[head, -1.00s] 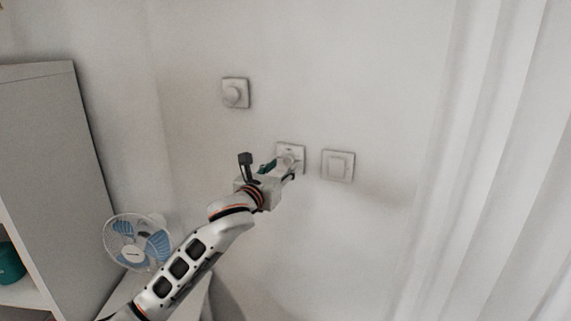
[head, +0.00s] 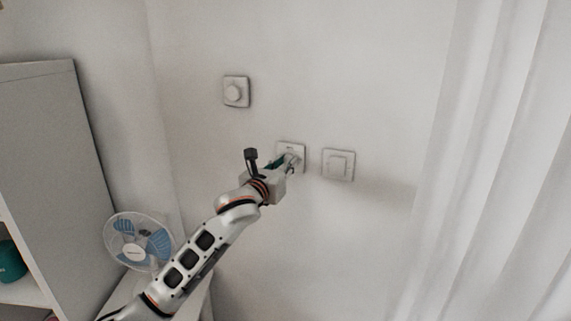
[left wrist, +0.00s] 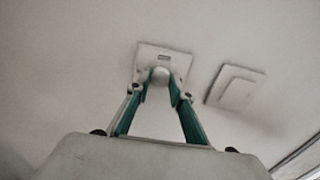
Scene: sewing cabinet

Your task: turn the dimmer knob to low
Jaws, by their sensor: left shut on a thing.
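The dimmer knob (left wrist: 160,76) is a pale round knob on a square white wall plate with a small label above it, seen in the left wrist view. In the head view its wall plate (head: 298,149) shows in the middle, and the knob is largely hidden by my gripper. My left gripper (left wrist: 159,92) has its two green-padded fingers closed around the knob, one on each side. In the head view my left gripper (head: 290,162) reaches the plate from the lower left. The knob's pointer or setting cannot be read. My right gripper is not in view.
A flat square switch (head: 338,165) is just right of the knob plate. A fan (head: 138,242) and grey cabinet (head: 55,150) stand at left. A white curtain (head: 500,160) hangs at right.

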